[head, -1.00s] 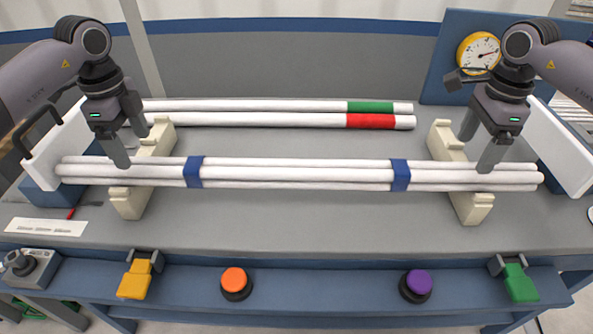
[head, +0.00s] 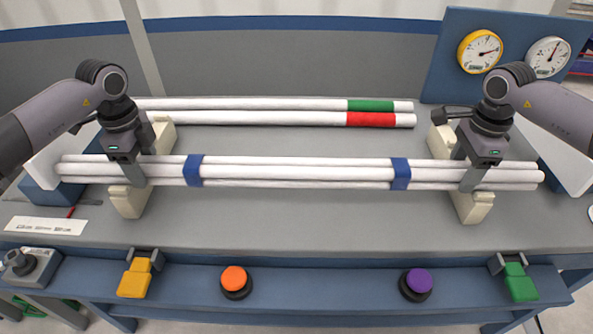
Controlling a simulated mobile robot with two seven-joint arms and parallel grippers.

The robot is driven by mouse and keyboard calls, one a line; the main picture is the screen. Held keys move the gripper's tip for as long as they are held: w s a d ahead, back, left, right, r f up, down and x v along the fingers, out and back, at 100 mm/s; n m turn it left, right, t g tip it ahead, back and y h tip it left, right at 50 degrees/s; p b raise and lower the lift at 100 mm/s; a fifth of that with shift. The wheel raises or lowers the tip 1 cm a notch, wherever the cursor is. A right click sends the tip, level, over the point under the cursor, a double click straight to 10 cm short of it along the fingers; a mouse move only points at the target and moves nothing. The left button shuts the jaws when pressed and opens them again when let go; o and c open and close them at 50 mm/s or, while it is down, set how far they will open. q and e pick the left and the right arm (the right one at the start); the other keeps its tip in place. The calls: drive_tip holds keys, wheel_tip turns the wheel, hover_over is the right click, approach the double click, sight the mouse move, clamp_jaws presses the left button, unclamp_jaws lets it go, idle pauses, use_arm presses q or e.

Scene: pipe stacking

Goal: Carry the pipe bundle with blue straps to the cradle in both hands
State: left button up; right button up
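The pipe bundle with blue straps (head: 290,173) is several long white pipes. It lies level across two cream notched supports, a left one (head: 128,202) and a right one (head: 473,207), which look like a cradle. My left gripper (head: 140,170) is down over the bundle's left part, outside the left strap (head: 192,170). My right gripper (head: 465,172) is down over the right part, outside the right strap (head: 400,173). Each has one finger in front of the pipes; the rear fingers are partly hidden. Whether the fingers press on the pipes is unclear.
Two white pipes with a green band (head: 370,105) and a red band (head: 371,119) lie behind the bundle. Orange (head: 235,279) and purple (head: 417,281) buttons and yellow (head: 136,279) and green (head: 519,282) clamp-like parts line the front ledge. The grey table before the bundle is mostly clear.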

use_arm(q)
clamp_jaws()
use_arm(e)
clamp_jaws()
use_arm(q)
drive_tip(key=shift+r, duration=0.2)
use_arm(e)
drive_tip(key=shift+r, duration=0.25)
